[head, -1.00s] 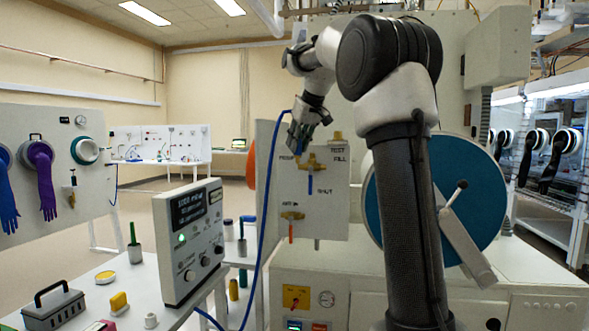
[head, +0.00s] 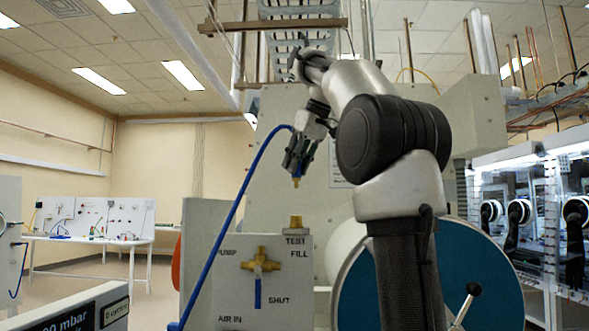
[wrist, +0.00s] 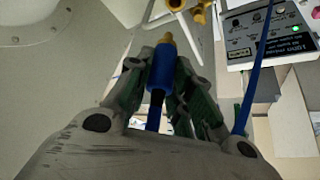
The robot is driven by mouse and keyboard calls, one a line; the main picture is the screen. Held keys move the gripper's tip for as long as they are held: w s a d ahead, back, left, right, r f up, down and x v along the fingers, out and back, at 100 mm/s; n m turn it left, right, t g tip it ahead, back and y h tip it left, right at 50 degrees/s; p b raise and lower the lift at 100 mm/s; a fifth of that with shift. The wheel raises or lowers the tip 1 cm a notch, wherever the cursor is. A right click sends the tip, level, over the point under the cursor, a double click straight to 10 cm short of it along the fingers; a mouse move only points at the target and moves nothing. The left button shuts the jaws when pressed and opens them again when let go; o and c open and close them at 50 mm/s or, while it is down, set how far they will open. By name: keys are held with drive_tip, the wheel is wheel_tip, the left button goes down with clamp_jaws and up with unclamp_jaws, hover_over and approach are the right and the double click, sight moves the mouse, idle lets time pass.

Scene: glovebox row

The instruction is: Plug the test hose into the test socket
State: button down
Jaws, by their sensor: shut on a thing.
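My gripper (head: 298,160) is shut on the blue test hose's end, and its brass tip (head: 296,183) points down. In the wrist view the blue hose end (wrist: 157,84) sits between the two fingers, with its brass tip (wrist: 166,39) beyond them. The brass test socket (head: 295,221) stands on top of the panel at the TEST label. In the head view the tip is above the socket, with a visible gap; depth alignment is hard to tell. The hose (head: 240,190) loops left and down from my gripper.
The grey panel (head: 232,300) carries a brass valve (head: 260,264) with its blue handle hanging down toward SHUT. A teal disc (head: 495,275) with a crank is at the right. A pressure readout box (head: 60,312) is at lower left. Air above the panel is clear.

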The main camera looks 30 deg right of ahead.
sight(300, 177)
drive_tip(key=shift+f, duration=2.9)
drive_tip(key=shift+f, duration=1.6)
drive_tip(key=c, duration=1.2)
unclamp_jaws()
drive_tip(key=v, duration=1.2)
drive_tip(key=shift+f, duration=0.1)
